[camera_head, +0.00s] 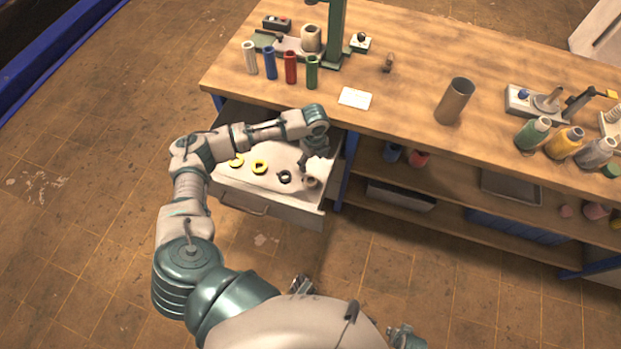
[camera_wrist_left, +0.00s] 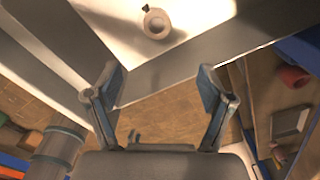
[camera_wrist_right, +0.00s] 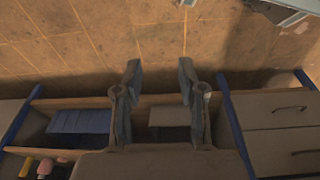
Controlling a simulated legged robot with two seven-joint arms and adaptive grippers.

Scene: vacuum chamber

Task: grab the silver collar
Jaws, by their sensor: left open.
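The silver collar (camera_head: 311,183) is a pale grey ring lying in the open drawer (camera_head: 262,200), near its right end. In the left wrist view a pale ring that looks like the collar (camera_wrist_left: 157,23) lies on the white drawer floor, near the drawer wall. My left gripper (camera_head: 308,164) is over the right end of the drawer, close to the collar. In its wrist view the left fingers (camera_wrist_left: 160,88) are spread and empty, with the collar beyond the fingertips. My right gripper (camera_wrist_right: 159,72) is open and empty, facing the floor and the bench shelves.
The wooden bench top (camera_head: 410,60) above holds coloured cylinders, a brown cup (camera_head: 454,101) and a white card (camera_head: 355,98). Shelves are right of the drawer.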

